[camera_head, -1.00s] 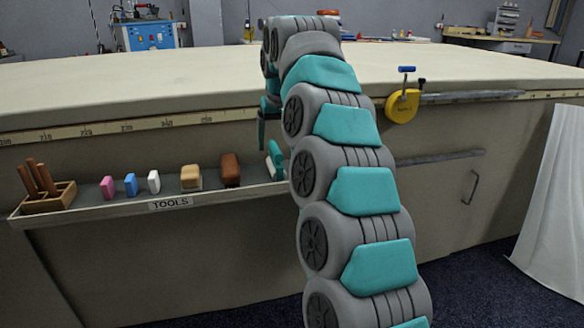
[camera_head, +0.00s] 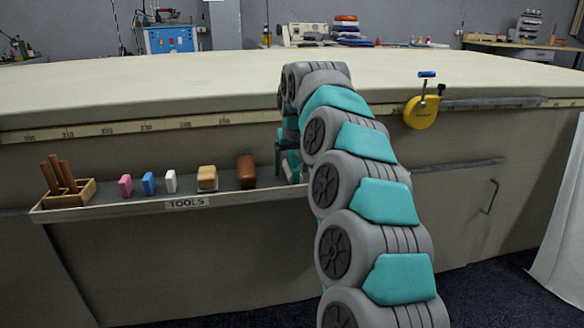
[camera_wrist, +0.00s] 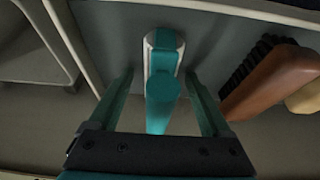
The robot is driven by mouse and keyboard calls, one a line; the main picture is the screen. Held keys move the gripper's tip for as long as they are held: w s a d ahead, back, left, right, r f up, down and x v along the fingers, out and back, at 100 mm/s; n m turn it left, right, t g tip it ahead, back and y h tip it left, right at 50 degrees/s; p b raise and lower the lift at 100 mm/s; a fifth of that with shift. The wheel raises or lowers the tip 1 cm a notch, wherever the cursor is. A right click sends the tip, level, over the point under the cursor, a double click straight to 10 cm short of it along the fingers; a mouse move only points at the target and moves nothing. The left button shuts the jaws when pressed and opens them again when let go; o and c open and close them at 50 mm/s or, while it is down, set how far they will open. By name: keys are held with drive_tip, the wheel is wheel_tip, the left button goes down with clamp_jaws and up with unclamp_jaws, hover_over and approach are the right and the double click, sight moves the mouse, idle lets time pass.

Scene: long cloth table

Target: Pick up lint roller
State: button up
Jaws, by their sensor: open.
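The lint roller, a white and teal piece (camera_wrist: 164,40) with a teal handle part towards the camera, lies in the tools tray (camera_wrist: 105,25) in the wrist view. My gripper (camera_wrist: 159,78) is open, with one teal finger on each side of the roller. Gaps show between the fingers and the roller, so it is not gripped. In the head view my gripper (camera_head: 285,160) is at the right part of the tray (camera_head: 130,208), and my arm and gripper mostly hide the roller there.
A brown brush with dark bristles (camera_wrist: 270,78) lies close to the right finger; it also shows in the head view (camera_head: 246,172). Further left are a tan block (camera_head: 207,178), white, blue and pink pieces, and a wooden tool holder (camera_head: 70,191). A yellow tape measure (camera_head: 420,113) hangs at right.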

drive_tip(key=shift+r, duration=0.1)
clamp_jaws()
idle(0.6)
